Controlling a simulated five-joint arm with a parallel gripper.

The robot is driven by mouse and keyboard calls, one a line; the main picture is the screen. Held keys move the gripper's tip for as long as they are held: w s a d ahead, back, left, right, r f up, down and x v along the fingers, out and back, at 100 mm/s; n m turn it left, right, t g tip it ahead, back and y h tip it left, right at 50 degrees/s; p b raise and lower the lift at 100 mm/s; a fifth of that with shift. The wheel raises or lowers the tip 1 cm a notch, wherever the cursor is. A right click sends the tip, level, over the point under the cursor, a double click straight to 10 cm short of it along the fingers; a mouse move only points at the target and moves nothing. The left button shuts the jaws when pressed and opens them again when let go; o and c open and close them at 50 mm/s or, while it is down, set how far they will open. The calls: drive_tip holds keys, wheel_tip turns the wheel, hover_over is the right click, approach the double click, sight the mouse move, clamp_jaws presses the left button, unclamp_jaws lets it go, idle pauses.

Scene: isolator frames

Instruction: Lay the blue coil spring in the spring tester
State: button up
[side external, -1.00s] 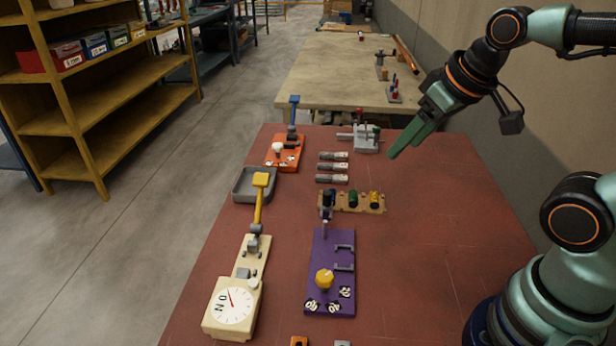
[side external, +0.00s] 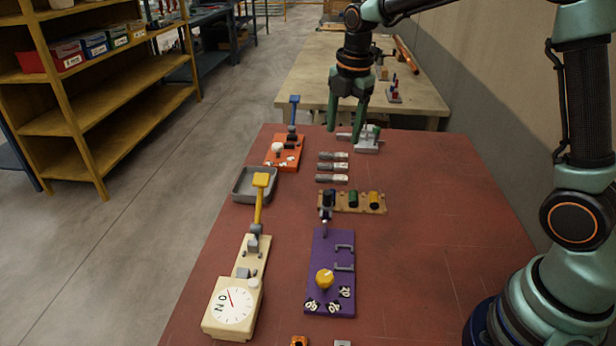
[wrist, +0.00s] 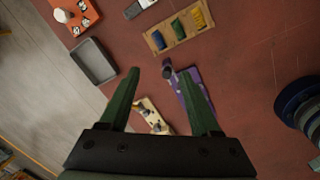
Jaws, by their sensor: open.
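The blue coil spring (side external: 328,198) lies at the left end of a wooden rack (side external: 364,210); it also shows in the wrist view (wrist: 158,40). A green spring (side external: 353,199) and a yellow spring (side external: 374,200) lie beside it. The cream device with a round dial (side external: 232,305) and a raised yellow lever (side external: 259,205) looks like the spring tester. It is partly visible in the wrist view (wrist: 152,115). My gripper (side external: 345,134) points down, open and empty, above the far part of the red table, well clear of the spring.
A purple board (side external: 318,260) with a yellow knob stands right of the tester. A grey tray (side external: 243,196), an orange fixture (side external: 284,160), several grey cylinders (side external: 332,167) and a grey vise-like fixture (side external: 368,146) are farther back. The table's right side is clear.

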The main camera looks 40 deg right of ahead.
drive_tip(key=w+f+n, duration=0.1)
drive_tip(key=f+n, duration=0.1)
drive_tip(key=f, duration=0.2)
drive_tip(key=w+f+n+g, duration=0.1)
drive_tip(key=f+n, duration=0.1)
drive_tip(key=f, duration=0.3)
drive_tip(key=w+d+f+n, duration=0.1)
drive_tip(key=w+f+n, duration=0.1)
drive_tip(key=f, duration=0.2)
drive_tip(key=shift+w+f+n, duration=0.1)
drive_tip(key=shift+f+n, duration=0.25)
drive_tip(key=shift+n, duration=0.05)
drive_tip(key=shift+s+f, duration=0.2)
drive_tip(key=shift+f, duration=2.55)
clamp_jaws()
